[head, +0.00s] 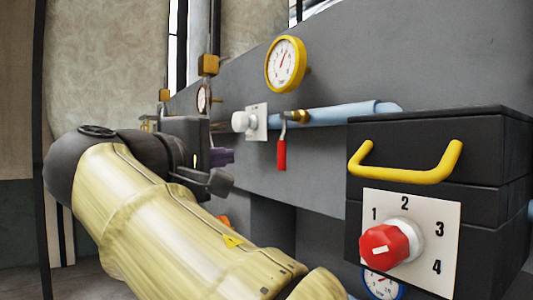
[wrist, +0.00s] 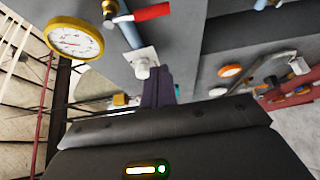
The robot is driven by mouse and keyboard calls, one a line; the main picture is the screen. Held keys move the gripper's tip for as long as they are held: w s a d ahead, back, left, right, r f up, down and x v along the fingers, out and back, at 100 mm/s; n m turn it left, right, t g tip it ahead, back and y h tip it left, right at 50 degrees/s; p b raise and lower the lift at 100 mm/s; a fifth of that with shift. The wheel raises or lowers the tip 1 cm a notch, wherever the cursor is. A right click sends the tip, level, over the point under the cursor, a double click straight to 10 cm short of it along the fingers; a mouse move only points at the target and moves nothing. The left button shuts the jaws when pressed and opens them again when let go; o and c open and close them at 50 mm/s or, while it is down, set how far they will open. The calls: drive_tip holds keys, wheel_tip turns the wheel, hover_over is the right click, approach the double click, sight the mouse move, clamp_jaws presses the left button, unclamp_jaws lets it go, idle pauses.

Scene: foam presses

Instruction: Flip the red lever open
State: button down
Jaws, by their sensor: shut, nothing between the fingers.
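The red lever (head: 282,154) hangs straight down from a brass valve (head: 297,117) on the light blue pipe (head: 345,112) in the head view. In the wrist view the red lever (wrist: 152,12) shows at the top edge, pointing right from the valve, as that view is turned. My gripper (head: 222,157) is left of the lever in the head view, apart from it. Its purple fingers (wrist: 160,88) are shut together and empty in the wrist view. Part of the gripper is hidden behind my wrist in the head view.
A white knob on a plate (head: 245,121) lies between gripper and valve. A yellow gauge (head: 286,64) is above. A black box with a yellow handle (head: 405,170) and red dial (head: 388,245) juts out at right. Open space lies below the lever.

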sight(282, 144)
drive_tip(key=shift+w+f, duration=0.1)
drive_tip(key=shift+w, duration=0.05)
drive_tip(key=w+d+p, duration=0.5)
drive_tip(key=w+d, duration=0.1)
drive_tip(key=d, duration=0.1)
drive_tip(key=shift+p, duration=0.3)
idle(0.4)
